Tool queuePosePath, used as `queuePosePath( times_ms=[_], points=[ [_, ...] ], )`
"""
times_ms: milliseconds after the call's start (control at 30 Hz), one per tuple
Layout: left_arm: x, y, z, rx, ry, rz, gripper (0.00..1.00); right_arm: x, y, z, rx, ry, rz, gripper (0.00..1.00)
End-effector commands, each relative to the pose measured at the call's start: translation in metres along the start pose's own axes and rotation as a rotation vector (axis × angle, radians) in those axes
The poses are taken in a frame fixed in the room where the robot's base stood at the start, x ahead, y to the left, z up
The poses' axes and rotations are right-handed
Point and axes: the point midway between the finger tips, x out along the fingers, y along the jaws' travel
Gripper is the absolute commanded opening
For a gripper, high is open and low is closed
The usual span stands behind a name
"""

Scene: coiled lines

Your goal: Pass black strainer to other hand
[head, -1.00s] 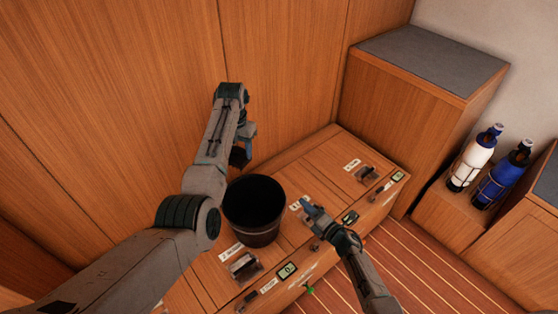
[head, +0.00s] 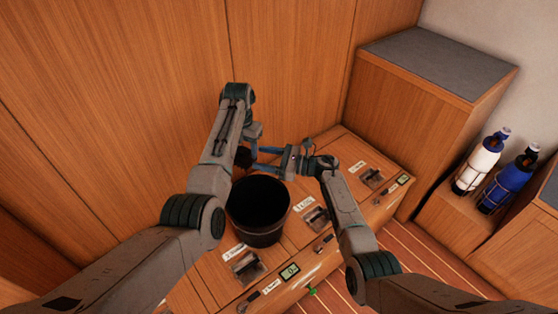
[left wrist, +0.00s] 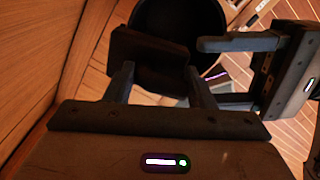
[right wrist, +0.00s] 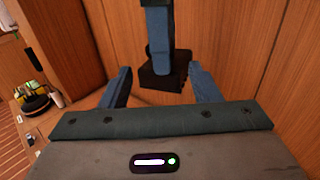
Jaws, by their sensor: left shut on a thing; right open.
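The black strainer shows as a small dark block (head: 243,157) beside the wooden wall, left of and just above the black bucket in the head view. My left gripper (head: 250,146) is shut on it. The strainer also shows between the fingers in the left wrist view (left wrist: 150,52). My right gripper (head: 266,158) is open, its fingers pointing left toward the strainer. In the right wrist view the strainer (right wrist: 160,82) lies between the open right fingers, with a blue finger of my left gripper above it. I cannot tell whether the right fingers touch it.
A black bucket (head: 258,228) stands on the wooden bench (head: 340,146) below both grippers. The bench has latches, labels and small displays. A tall wooden cabinet (head: 390,110) stands at right, with a white bottle (head: 478,165) and a blue bottle (head: 505,188) beyond it.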

Motion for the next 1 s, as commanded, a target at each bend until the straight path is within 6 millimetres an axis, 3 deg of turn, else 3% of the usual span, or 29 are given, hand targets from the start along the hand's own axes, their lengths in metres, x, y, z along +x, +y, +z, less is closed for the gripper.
queuePosePath(
  times_ms=[100, 300, 767, 867, 900, 1000],
  points=[
    [0.0, 0.0, 0.0, 0.0, 0.0, 0.0, 0.24, 0.024, 0.0, 0.001, 0.002, -0.002, 0.0, 0.57],
    [0.0, 0.0, 0.0, 0.0, -0.001, 0.0, 0.24, 0.05, -0.001, 0.0, 0.003, -0.001, -0.002, 0.57],
    [0.0, -0.003, 0.001, 0.002, 0.0, -0.005, 0.23, 0.061, 0.0, 0.0, 0.002, -0.001, -0.002, 0.59],
    [0.0, -0.003, 0.0, 0.003, 0.001, -0.006, 0.22, 0.061, 0.0, 0.0, 0.002, -0.001, -0.003, 0.4],
    [0.0, -0.004, 0.0, 0.003, 0.001, -0.006, 0.13, 0.061, 0.0, 0.0, 0.002, -0.001, -0.003, 0.32],
    [0.0, -0.003, 0.0, 0.003, 0.001, -0.005, 0.11, 0.06, 0.0, 0.0, 0.002, -0.001, -0.003, 0.18]
  ],
)
